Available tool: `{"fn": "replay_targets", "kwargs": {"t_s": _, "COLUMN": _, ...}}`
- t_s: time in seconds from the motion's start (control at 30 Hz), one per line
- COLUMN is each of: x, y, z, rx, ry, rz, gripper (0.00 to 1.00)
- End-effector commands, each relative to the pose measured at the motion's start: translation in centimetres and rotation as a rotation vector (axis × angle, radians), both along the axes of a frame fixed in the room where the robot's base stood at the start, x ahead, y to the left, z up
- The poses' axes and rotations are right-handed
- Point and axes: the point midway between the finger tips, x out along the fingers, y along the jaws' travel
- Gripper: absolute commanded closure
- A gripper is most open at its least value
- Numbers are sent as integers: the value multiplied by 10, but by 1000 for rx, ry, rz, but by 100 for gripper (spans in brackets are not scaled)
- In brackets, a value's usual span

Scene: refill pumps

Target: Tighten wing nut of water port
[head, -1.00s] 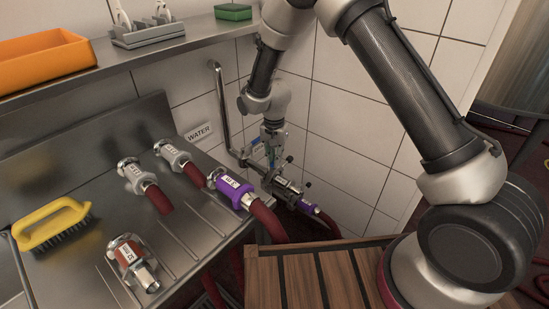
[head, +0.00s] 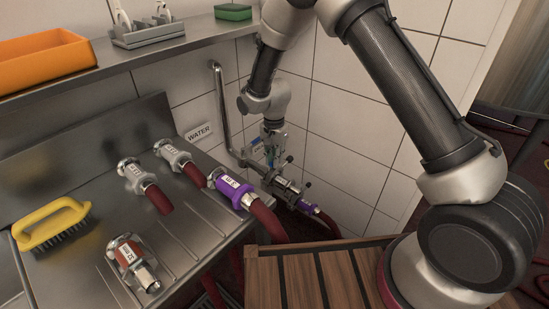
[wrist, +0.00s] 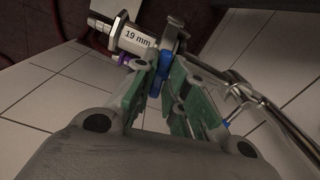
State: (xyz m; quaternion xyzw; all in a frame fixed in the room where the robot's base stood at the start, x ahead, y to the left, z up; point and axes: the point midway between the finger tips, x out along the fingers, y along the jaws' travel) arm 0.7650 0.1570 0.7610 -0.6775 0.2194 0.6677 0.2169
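In the head view the water port sits at the lower end of a steel pipe (head: 222,110), beside the WATER label (head: 199,132). A metal coupling with a purple band (head: 308,207) is joined there. It shows in the wrist view with a "19 mm" label (wrist: 137,38). My gripper (head: 272,150) points down at the port from above. In the wrist view its green-padded fingers (wrist: 166,68) lie close on either side of a grey-blue piece (wrist: 171,38), which looks like the wing nut. The fingers partly hide it; I cannot tell whether they press on it.
A steel counter holds several hose couplings, one purple (head: 231,188) and one red-banded (head: 130,258), and a yellow brush (head: 52,225). A shelf above carries an orange bin (head: 45,62) and a green sponge (head: 233,12). The tiled wall is close behind my gripper; a slatted wooden surface (head: 300,283) lies in front.

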Motion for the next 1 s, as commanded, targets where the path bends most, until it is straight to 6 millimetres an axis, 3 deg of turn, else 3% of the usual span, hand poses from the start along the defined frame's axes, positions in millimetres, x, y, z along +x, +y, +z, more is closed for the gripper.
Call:
{"fn": "replay_targets", "kwargs": {"t_s": 0.47, "x": 0, "y": 0, "z": 8, "rx": 1, "ry": -1, "rz": 0, "gripper": 68}}
{"fn": "replay_targets", "kwargs": {"t_s": 0.8, "x": -1, "y": 1, "z": 78, "rx": 2, "ry": -1, "rz": 0, "gripper": 68}}
{"fn": "replay_targets", "kwargs": {"t_s": 1.0, "x": -1, "y": 1, "z": 110, "rx": 1, "ry": -1, "rz": 0, "gripper": 68}}
